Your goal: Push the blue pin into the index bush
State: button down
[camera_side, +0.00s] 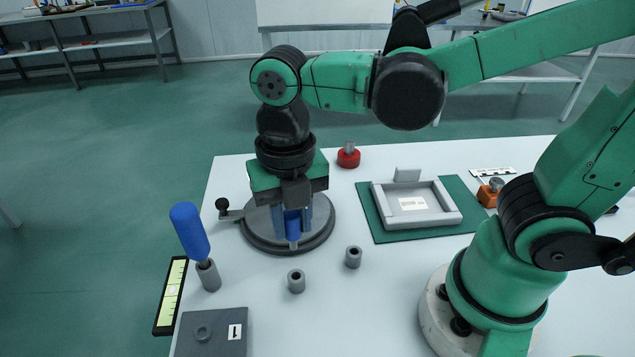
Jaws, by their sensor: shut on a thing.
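My gripper (293,222) points straight down and is shut on the blue pin (292,226). The pin is upright, and its pale lower end shows below the fingers. In the picture this end lies over the front part of a round dark grey disc (262,240); I cannot tell whether it touches the disc or stays above it. Two short grey bushes with open holes stand on the table in front, one nearer (296,282) and one to its right (353,257). I cannot tell which part is the index bush; any hole under the pin is hidden.
A lever with a black knob (222,204) sits at the disc's left. A blue-handled tool (190,232) leans in a grey holder (208,276). A grey plate marked 1 (225,342) lies in front. A grey tray (450,216) on a green mat and a red-based part (348,157) stand right.

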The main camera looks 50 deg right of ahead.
aim_at(291, 216)
notch_tip(291, 216, up, 11)
dwell(0.3)
jog(key=shift+r, duration=0.1)
jog(key=c, duration=1.2)
grip_release()
grip_shut()
jog(key=s+d+f+m, duration=0.4)
jog(key=d+f+m, duration=0.2)
jog(key=d+f, duration=0.2)
notch_tip(291, 216, down, 2)
jog(key=shift+d+f, duration=0.15)
jog(key=shift+d, duration=0.2)
